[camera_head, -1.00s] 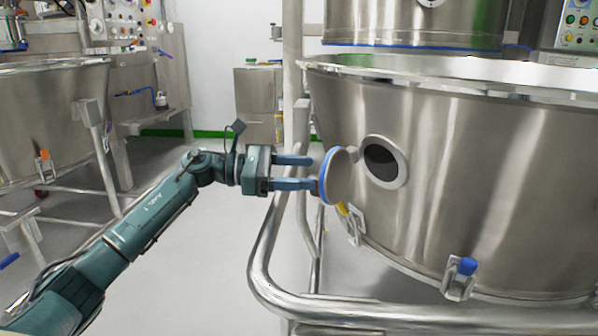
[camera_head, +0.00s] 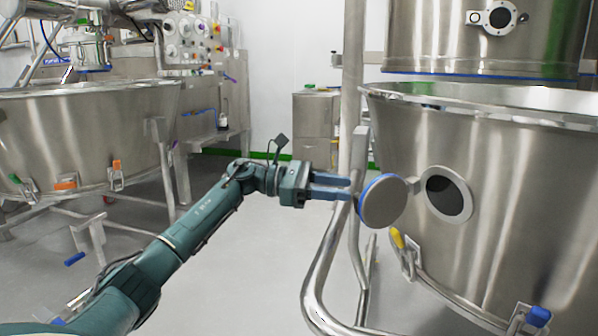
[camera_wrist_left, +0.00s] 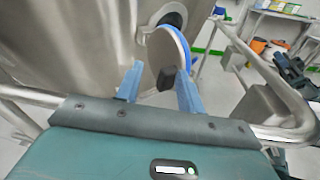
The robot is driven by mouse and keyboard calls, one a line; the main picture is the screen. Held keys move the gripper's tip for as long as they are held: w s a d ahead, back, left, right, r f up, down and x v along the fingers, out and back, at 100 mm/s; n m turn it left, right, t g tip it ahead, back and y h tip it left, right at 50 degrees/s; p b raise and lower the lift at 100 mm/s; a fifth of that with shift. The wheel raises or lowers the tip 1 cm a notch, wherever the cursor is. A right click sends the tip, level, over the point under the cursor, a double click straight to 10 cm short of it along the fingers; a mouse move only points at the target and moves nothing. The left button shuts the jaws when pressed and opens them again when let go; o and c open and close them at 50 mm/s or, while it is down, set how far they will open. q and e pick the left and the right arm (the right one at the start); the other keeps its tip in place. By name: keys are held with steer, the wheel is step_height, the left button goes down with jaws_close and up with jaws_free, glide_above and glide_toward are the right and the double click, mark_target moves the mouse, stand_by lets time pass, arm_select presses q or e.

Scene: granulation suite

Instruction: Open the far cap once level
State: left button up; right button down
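The far cap is a round grey disc with a blue rim (camera_head: 384,201), standing swung away from the dark round port (camera_head: 446,194) on the side of the steel bowl (camera_head: 500,150). In the left wrist view the cap (camera_wrist_left: 172,45) is seen nearly edge-on, with a dark block (camera_wrist_left: 166,78) on its near side. My left gripper (camera_head: 350,187) has its blue fingers at the cap's left edge. In the left wrist view the fingers (camera_wrist_left: 158,90) are apart, with the dark block between them; contact cannot be told. My right gripper is not in view.
A bent steel tube frame (camera_head: 318,285) runs below the cap, in front of the bowl. A yellow-handled clamp (camera_head: 398,239) and a blue-handled clamp (camera_head: 538,317) sit at the bowl's lower edge. Another steel bowl (camera_head: 90,135) stands at left. The floor between is clear.

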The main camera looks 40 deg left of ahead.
arm_select(q)
steer(key=a+r+p, duration=0.1)
steer(key=a, duration=0.8)
steer(key=shift+w+a+r, duration=0.3)
steer(key=shift+a, duration=0.1)
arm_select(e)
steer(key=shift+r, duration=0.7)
